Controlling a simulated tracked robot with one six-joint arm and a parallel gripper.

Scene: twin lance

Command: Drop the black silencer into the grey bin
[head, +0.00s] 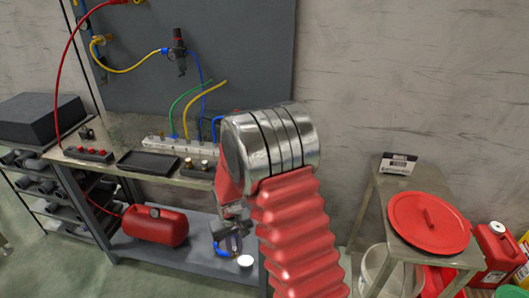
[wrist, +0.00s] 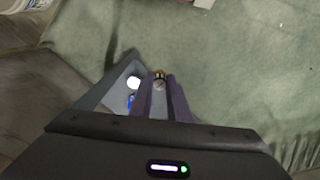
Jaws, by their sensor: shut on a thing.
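My gripper (wrist: 160,95) is shut in the wrist view on a small round piece (wrist: 159,80) with a brass-coloured rim and a greyish end. The fingers hide its sides, so I cannot tell its body colour or whether it is the black silencer. In the head view my gripper (head: 232,241) hangs low in front of the bench, partly hidden by my arm, and the held piece is not clear. A pale grey bin (head: 402,280) stands on the floor under the small side table at the right, apart from my gripper and partly hidden by the table.
The workbench (head: 120,128) carries a black tray (head: 148,162), brass-topped pieces (head: 190,163) and a hose manifold. A red air tank (head: 155,226) lies on its lower shelf. A red lid (head: 428,222) lies on the side table (head: 388,192), with a red can (head: 497,255) beside it.

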